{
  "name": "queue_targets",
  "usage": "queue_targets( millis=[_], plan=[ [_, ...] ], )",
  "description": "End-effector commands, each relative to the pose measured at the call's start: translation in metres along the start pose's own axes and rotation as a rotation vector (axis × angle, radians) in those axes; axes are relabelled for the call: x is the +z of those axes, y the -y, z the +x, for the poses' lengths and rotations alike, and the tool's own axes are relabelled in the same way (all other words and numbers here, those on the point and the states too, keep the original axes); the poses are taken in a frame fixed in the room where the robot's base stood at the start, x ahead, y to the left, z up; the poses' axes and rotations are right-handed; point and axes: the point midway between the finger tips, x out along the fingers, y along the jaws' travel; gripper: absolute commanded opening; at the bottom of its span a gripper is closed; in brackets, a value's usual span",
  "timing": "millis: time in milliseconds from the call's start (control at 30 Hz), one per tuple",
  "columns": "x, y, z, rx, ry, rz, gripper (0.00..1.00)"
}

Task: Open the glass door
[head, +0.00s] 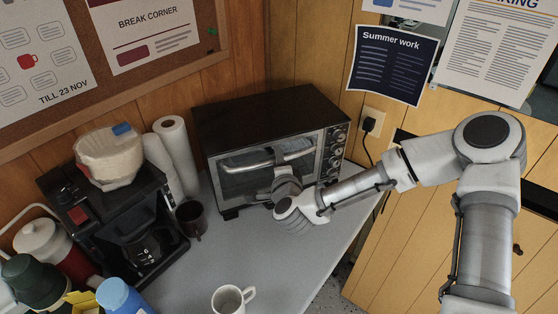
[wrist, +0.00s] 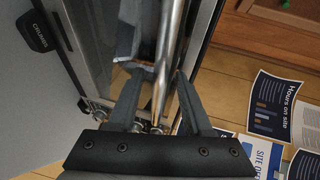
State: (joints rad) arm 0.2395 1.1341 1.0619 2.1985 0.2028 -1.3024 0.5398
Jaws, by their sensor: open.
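The toaster oven (head: 270,115) is a dark box with a steel front standing on the grey counter. Its glass door (head: 238,184) looks shut, with a bar handle across its upper part (head: 297,147). My gripper (head: 284,178) is at the front of the door, and my wrist hides part of the glass. In the wrist view, the metal handle bar (wrist: 172,35) runs between the two open fingers of my gripper (wrist: 160,80). The fingers stand on either side of the bar; I cannot tell whether either touches it.
A coffee maker (head: 105,205), paper towel rolls (head: 176,150) and a dark mug (head: 191,217) stand left of the oven. A white mug (head: 228,299) is on the front of the counter (head: 265,258). The counter between this mug and the oven is clear.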

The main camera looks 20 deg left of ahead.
Motion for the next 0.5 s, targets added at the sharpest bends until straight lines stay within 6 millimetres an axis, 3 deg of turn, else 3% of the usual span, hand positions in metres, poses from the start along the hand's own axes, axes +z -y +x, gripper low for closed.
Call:
queue_targets(
  millis=[233,500],
  plan=[
    [0.0,-0.0001,0.0003,0.0,0.0,-0.001,0.48],
    [-0.0001,0.0,0.0001,0.0,0.0,-0.001,0.0]
  ],
)
